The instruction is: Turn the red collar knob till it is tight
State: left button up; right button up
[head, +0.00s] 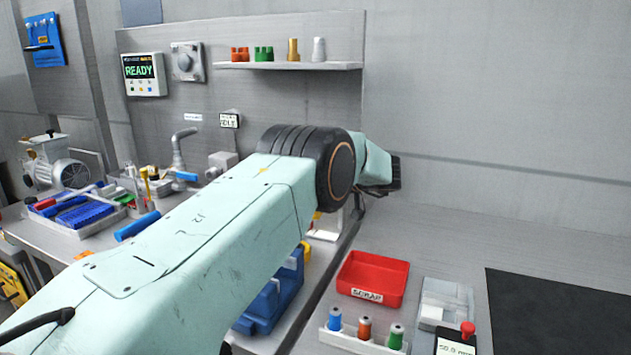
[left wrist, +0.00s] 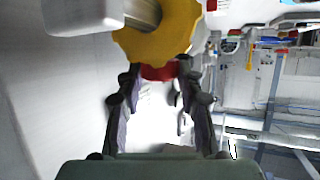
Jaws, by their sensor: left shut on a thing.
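In the left wrist view the red collar knob (left wrist: 158,72) shows as a narrow red band between the fingertips of my left gripper (left wrist: 160,76). The fingers are shut on it from both sides. A larger yellow scalloped part (left wrist: 165,32) sits right above the red band in the picture, with a grey metal shaft (left wrist: 142,10) in front of it. In the head view my left arm crosses the middle and hides the knob and the fingers. How tight the collar is cannot be seen. My right gripper is in neither view.
A red scrap tray (head: 372,278) and several coloured bottles stand on the right bench, beside a black mat (head: 565,310). A blue bin (head: 270,300) is below my arm. A wall shelf (head: 290,66) holds small fittings. A panel (head: 143,73) reads READY.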

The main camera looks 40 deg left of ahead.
pick_arm(q)
jog(key=shift+w+r, duration=0.1)
jog(key=o, duration=1.2)
jog(key=shift+d, duration=0.15)
jog(key=v, duration=1.1)
jog(key=shift+d+r, duration=0.2)
jog(key=shift+d, duration=0.15)
